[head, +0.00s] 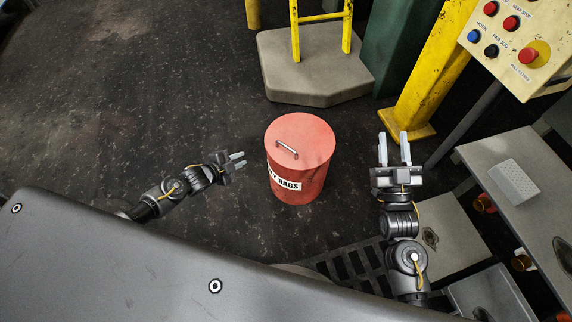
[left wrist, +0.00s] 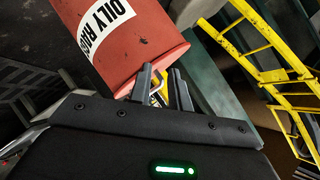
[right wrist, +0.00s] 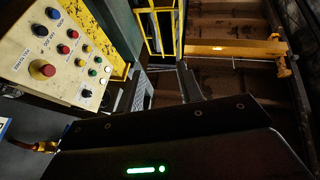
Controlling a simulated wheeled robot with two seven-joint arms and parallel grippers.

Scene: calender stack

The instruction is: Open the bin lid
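The red bin (head: 298,180) stands upright on the dark floor in the middle of the head view, with its round lid (head: 312,138) on top and a metal bar handle (head: 287,149) on the lid. Its "OILY RAGS" label and red side (left wrist: 135,32) show in the left wrist view. My left gripper (head: 238,161) is left of the bin, apart from it, with its fingers pointing towards it; there is a gap between the fingers and nothing in them. My right gripper (head: 394,150) is right of the bin, open and empty, its fingers pointing away from me.
A control panel (head: 519,45) with buttons stands at the upper right. A grey table (head: 545,205) with a white perforated block (head: 514,181) is at the right. A yellow post (head: 430,75) and a grey platform (head: 318,62) stand behind the bin. Floor left of the bin is clear.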

